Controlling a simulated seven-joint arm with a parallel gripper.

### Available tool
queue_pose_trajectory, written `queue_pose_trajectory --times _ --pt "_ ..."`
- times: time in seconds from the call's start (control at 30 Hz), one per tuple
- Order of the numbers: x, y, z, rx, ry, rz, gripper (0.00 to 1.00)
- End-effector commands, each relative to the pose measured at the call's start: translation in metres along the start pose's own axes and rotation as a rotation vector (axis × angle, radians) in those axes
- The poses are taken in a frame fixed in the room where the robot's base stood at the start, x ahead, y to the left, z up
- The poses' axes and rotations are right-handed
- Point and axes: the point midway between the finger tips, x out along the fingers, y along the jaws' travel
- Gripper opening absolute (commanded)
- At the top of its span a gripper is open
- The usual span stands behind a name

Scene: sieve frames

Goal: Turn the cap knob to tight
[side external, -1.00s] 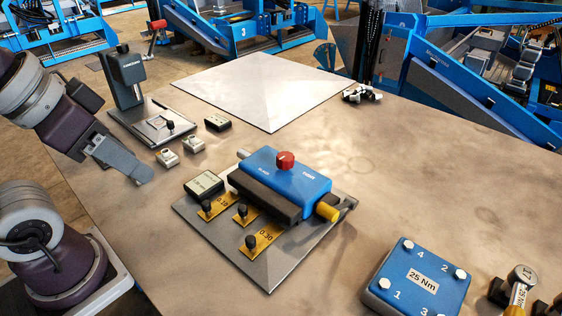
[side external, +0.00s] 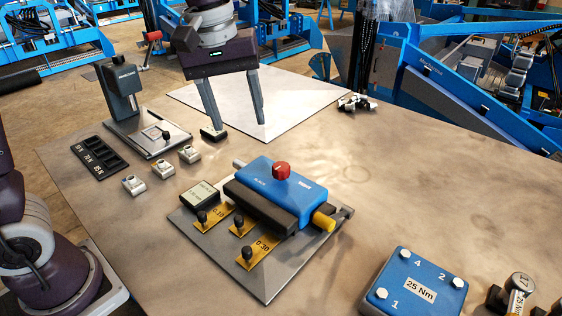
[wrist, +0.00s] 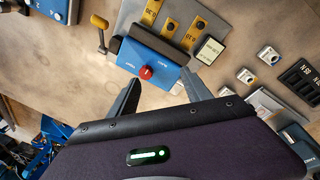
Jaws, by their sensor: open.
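A blue block (side external: 258,190) sits on a grey metal plate (side external: 268,283) on the table. The red cap knob (side external: 281,171) stands on its top face, between two white words that are too small to read surely. The knob also shows in the wrist view (wrist: 146,72), with a light pointer line. My gripper (side external: 237,127) is open and empty, fingers pointing down, above the table behind the block and apart from the knob. In the wrist view the fingers (wrist: 162,92) spread to either side below the knob.
Yellow tags with black knobs (side external: 210,217) and a small display (side external: 200,194) lie beside the block. A yellow-ended rod (side external: 324,222) sticks out at its right. A blue 25 Nm block (side external: 418,284) is at front right. A dark stand (side external: 122,85) is at back left.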

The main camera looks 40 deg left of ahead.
Motion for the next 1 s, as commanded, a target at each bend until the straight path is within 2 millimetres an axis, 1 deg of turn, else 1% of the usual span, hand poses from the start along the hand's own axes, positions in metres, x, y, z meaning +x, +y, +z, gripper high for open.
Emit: queue_pose_trajectory --times 0.03,0.1,0.2,0.33,0.6,0.7,0.77,1.0 --pt "0.022 0.019 -0.015 -0.079 -0.025 -0.043 0.57" --pt "0.049 0.039 -0.029 -0.183 -0.042 -0.091 0.57" --pt "0.077 0.057 -0.040 -0.281 -0.049 -0.139 0.57" --pt "0.095 0.063 -0.044 -0.331 -0.049 -0.163 0.57" --pt "0.144 0.055 -0.041 -0.332 -0.049 -0.163 0.57" --pt "0.155 0.054 -0.040 -0.331 -0.049 -0.162 0.57" --pt "0.159 0.053 -0.040 -0.331 -0.048 -0.161 0.57" --pt "0.160 0.053 -0.040 -0.330 -0.048 -0.159 0.57"
